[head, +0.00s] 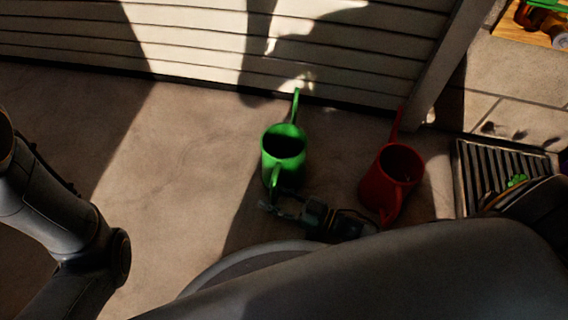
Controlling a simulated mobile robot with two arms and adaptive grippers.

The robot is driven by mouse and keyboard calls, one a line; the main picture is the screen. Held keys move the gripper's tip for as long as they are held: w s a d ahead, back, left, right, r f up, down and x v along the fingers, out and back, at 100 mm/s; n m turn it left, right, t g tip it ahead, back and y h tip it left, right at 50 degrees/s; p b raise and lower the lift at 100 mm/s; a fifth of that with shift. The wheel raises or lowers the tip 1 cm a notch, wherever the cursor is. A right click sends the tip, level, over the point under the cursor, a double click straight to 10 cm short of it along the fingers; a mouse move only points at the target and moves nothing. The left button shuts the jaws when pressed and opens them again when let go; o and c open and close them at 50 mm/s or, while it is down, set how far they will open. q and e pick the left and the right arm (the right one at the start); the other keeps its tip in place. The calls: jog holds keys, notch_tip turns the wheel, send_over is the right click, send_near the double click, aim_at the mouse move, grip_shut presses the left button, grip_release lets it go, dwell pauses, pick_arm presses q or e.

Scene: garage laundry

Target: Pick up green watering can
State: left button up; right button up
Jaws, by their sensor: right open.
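The green watering can (270,165) stands upright on the concrete floor near the slatted door. Its spout points away to the door and its handle faces me. My right gripper (270,207) is open, just below the handle in the picture. I cannot tell whether its fingers touch the handle; they are small and dark. Part of my left arm shows at the left, but its gripper is out of view.
A red watering can (378,192) stands close on the right, just beyond my right gripper's body. A ribbed dark mat or grate (480,165) lies further right. The slatted door (190,45) closes off the back. The floor (190,170) on the left is clear.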

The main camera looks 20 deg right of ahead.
jog(key=shift+c, duration=0.4)
grip_shut()
jog(key=shift+w+r, duration=0.1)
